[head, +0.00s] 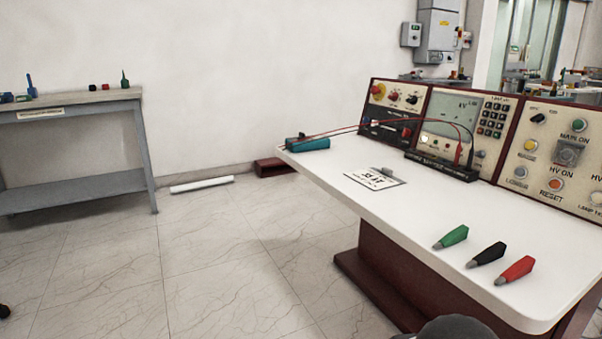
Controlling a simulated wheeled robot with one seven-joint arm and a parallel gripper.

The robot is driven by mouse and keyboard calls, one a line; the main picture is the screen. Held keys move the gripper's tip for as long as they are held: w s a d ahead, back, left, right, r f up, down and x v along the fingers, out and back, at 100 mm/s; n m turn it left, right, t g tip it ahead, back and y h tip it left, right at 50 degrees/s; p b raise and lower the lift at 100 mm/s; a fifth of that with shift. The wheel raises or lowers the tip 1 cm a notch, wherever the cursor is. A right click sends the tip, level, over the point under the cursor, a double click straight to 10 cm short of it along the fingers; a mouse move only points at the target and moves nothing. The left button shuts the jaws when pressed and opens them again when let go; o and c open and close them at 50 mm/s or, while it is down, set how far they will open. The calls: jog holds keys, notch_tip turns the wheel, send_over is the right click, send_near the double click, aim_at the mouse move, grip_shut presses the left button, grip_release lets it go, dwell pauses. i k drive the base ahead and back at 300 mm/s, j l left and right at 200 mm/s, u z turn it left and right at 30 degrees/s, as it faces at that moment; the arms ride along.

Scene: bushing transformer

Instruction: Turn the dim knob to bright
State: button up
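The control desk (365,235) stands at the right, with an upright panel along its back. The left panel section (392,103) carries a red button (378,90) and several small dark knobs, one near its top right (412,99). The right section has a black knob (537,118) at its upper left and a larger grey switch (568,152) at its middle. Labels near the knobs are too small to read, so I cannot tell which is the dim knob or where it points. My gripper does not show.
Green (452,237), black (487,254) and red (515,269) clips lie on the desk's near part. A grey bench (75,116) stands left.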

aim_at(480, 154)
jog(key=k+l, duration=0.1)
jog(key=l, duration=0.3)
jog(key=k+l+u, duration=0.1)
jog(key=l, duration=0.3)
jog(key=k+l, duration=0.1)
jog(key=l, duration=0.25)
jog(key=k+l+u, duration=0.1)
jog(key=l, duration=0.3)
jog(key=l+u, duration=0.2)
jog(key=l, duration=0.85)
jog(key=l+u, duration=0.15)
jog(key=l, duration=0.95)
jog(key=l+u, duration=0.2)
jog(key=l, duration=0.85)
jog(key=i+j, duration=0.1)
jog(key=j, duration=0.2)
jog(key=i+j, duration=0.15)
jog(key=j, duration=0.2)
